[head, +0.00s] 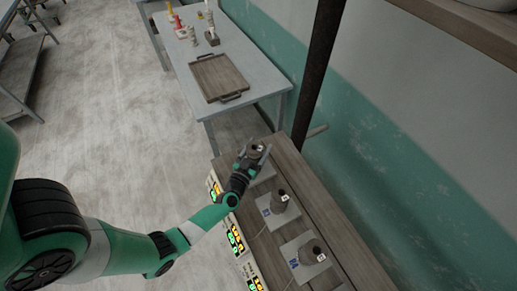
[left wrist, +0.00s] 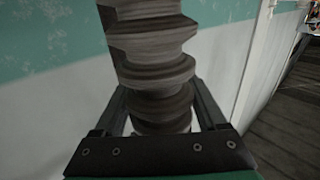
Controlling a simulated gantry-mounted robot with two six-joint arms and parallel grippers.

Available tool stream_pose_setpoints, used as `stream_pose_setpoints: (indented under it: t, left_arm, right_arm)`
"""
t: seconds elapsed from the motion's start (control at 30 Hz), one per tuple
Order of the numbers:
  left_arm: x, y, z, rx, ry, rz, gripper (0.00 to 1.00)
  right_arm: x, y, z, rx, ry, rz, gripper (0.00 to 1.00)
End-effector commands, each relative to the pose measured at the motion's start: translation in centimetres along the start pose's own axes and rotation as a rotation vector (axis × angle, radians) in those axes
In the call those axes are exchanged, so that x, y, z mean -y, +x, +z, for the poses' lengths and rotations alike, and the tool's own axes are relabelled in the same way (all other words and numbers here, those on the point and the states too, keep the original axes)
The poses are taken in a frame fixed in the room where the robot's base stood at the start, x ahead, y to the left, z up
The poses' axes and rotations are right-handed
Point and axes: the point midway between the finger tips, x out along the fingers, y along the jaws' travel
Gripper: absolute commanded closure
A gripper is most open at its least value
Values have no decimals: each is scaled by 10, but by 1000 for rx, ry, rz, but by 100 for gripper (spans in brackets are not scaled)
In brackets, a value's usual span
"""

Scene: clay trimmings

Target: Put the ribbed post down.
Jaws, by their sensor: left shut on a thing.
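The ribbed post (left wrist: 152,62) is dark grey-brown with stacked rounded ridges. In the left wrist view it stands between the two fingers of my left gripper (left wrist: 160,112), which is shut on it. In the head view the left gripper (head: 257,150) is at the far end of the wooden bench, and only a small part of the post (head: 258,147) shows between its fingers. A grey plate lies partly hidden below the gripper; whether the post touches it cannot be told. My right gripper is not in view.
Two more dark pieces (head: 279,199) (head: 310,251) stand on grey plates along the wooden bench (head: 345,268). Lit displays (head: 235,240) line its left edge. Beyond, a grey table (head: 262,82) holds a wooden tray (head: 219,77) and several small items. A dark upright pole (head: 318,65) stands close by.

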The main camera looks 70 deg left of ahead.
Motion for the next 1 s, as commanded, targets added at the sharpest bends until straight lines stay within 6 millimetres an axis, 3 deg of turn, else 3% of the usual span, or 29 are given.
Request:
stream_pose_setpoints:
  t: [0.17, 0.2, 0.3, 0.67, 1.0]
  left_arm:
    - [0, 0, 2, -4, -1, -1, 100]
    - [0, 0, 2, 0, -1, 0, 19]
    - [0, 0, 2, 0, -1, 0, 1]
    - [0, -7, -2, 1, 1, 1, 0]
    - [-2, -84, -3, 3, 1, 6, 0]
  right_arm:
    - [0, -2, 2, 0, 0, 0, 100]
    - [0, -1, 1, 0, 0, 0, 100]
    - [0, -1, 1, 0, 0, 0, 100]
    - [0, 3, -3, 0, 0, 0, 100]
    - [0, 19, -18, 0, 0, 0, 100]
